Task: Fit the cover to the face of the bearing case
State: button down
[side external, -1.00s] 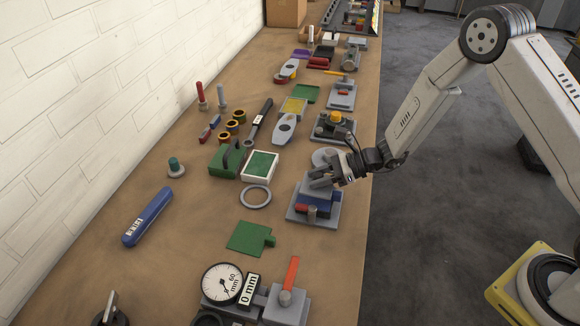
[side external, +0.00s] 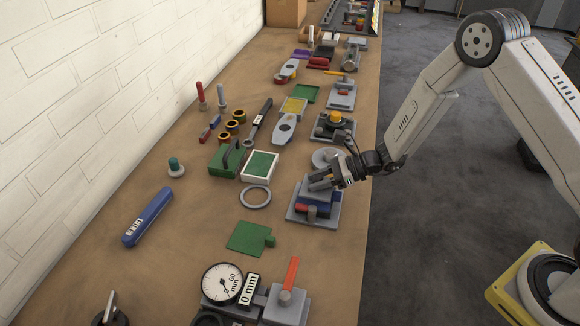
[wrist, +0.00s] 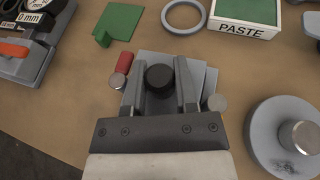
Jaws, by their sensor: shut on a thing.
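My gripper (side external: 322,181) is over the stepped grey fixture (side external: 329,219) near the bench's right edge. In the wrist view its two fingers (wrist: 160,84) stand on either side of a dark round knob (wrist: 159,77). They are shut on this knobbed piece, which may be the cover. A flat grey block (wrist: 147,60) lies beneath the fingers; I cannot tell whether the held piece touches it. In the side view a blue part (side external: 322,198) shows under the grey block. I cannot tell for certain which part is the bearing case.
A red-handled pin (wrist: 122,67) lies left of the fingers and a grey peg (wrist: 217,102) stands right. A round grey disc (wrist: 262,131) is close by. A grey ring (side external: 255,197), paste tray (side external: 246,177) and dial gauge (side external: 222,283) surround the fixture.

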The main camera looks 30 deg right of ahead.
jog(key=shift+f, duration=0.5)
jog(key=shift+c, duration=2)
grip_release()
jog(key=shift+o, duration=0.4)
jog(key=shift+f, duration=0.1)
jog(key=shift+s, duration=0.1)
jog(key=shift+d, duration=0.1)
jog(key=v, duration=0.7)
jog(key=shift+d+r, duration=0.2)
jog(key=shift+r, duration=0.1)
jog(key=shift+s, duration=0.1)
